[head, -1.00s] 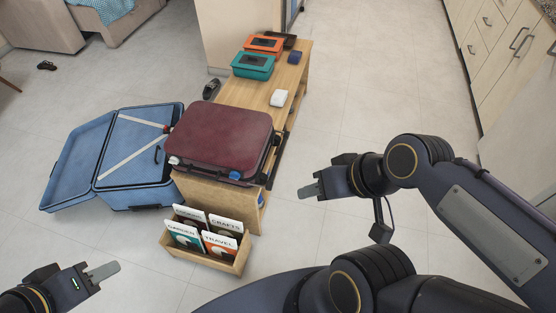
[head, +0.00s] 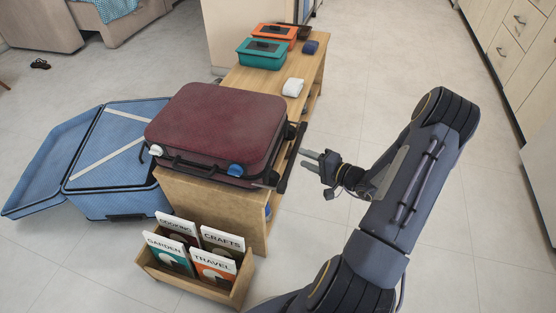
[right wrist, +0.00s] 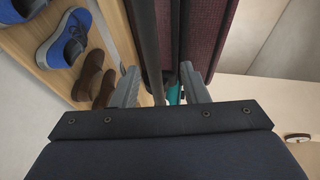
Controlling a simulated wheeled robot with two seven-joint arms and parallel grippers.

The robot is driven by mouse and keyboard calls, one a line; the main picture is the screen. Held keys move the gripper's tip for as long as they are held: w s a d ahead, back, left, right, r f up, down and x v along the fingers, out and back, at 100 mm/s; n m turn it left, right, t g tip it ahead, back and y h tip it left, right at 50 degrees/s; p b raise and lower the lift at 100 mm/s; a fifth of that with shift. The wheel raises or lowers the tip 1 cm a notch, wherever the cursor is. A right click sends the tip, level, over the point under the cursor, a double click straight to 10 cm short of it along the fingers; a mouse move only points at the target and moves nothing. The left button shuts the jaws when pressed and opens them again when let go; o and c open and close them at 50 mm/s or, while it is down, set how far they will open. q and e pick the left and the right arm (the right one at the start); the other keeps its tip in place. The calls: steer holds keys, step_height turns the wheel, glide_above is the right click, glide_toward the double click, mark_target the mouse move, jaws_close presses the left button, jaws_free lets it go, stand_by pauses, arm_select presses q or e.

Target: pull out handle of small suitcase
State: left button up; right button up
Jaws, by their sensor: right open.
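The small maroon suitcase (head: 220,125) lies flat on the wooden bench. Its black handle bar (head: 292,157) runs along the suitcase's right side, standing slightly off it. My right gripper (head: 304,159) is open just right of the bar, its fingers pointing at it. In the right wrist view the open fingers (right wrist: 160,84) point towards the dark bar (right wrist: 147,40), which lies ahead within the gap, with the maroon suitcase (right wrist: 208,35) beside it. I cannot tell whether the fingers touch the bar. My left gripper is out of view.
The bench (head: 210,200) also carries a teal case (head: 262,54), an orange case (head: 274,33) and a white item (head: 292,87). An open blue suitcase (head: 118,185) lies left. A book box (head: 190,280) stands in front. Blue shoes (right wrist: 66,38) sit under the bench. Floor on the right is clear.

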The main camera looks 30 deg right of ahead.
steer(key=d+f+b+x, duration=0.1)
steer(key=x, duration=0.6)
steer(key=shift+w+a+h+b, duration=0.15)
steer(key=shift+w+h+b, duration=0.15)
steer(key=shift+w, duration=0.15)
steer(key=shift+f, duration=0.1)
steer(key=shift+c, duration=0.4)
jaws_close()
